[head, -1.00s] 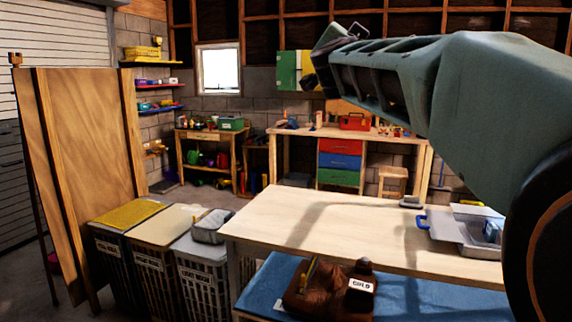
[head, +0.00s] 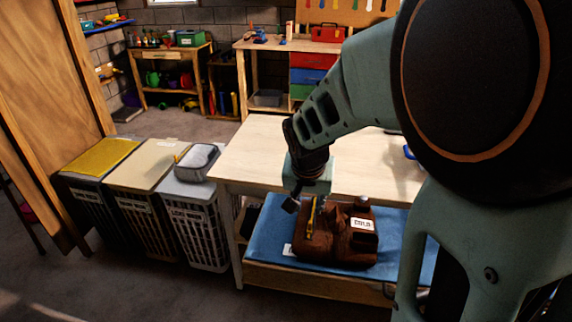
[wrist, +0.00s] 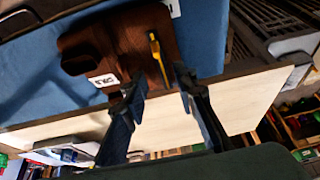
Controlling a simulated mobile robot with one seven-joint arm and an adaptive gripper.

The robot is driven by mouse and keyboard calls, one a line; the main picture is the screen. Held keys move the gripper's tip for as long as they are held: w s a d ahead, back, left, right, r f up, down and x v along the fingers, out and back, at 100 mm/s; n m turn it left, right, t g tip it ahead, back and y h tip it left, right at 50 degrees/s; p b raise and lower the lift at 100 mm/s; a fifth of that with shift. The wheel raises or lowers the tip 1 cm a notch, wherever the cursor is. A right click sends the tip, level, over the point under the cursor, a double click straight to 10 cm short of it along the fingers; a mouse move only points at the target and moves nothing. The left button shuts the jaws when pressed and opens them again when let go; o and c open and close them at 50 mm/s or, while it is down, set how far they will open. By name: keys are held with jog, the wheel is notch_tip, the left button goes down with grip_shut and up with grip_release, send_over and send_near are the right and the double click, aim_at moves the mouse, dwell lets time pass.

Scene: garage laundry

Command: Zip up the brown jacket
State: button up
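The brown jacket (head: 335,249) lies folded on a blue mat (head: 268,235), on the lower level of the pale wooden table. It carries a white tag reading "COLD" (head: 362,224). A narrow yellow strip (head: 311,216) with dark parts runs along its left portion; whether this is the zip is unclear. My gripper (head: 297,200) is just above and beside the jacket's left far edge. In the wrist view my gripper (wrist: 160,78) is open and empty, its fingers on either side of the line to the yellow strip (wrist: 158,58). The jacket (wrist: 133,35) appears beyond the fingertips.
The pale tabletop (head: 262,160) overhangs behind my gripper and the mat. Labelled laundry hampers (head: 200,225) stand left of the table, one with a grey case (head: 198,162) on its lid. A wooden panel (head: 45,110) leans farther left. The floor in front is clear.

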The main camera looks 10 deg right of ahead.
aim_at(310, 222)
jog(key=x, duration=1)
jog(key=shift+s+d+f, duration=0.1)
jog(key=shift+d+f, duration=0.2)
jog(key=shift+f, duration=0.15)
grip_shut()
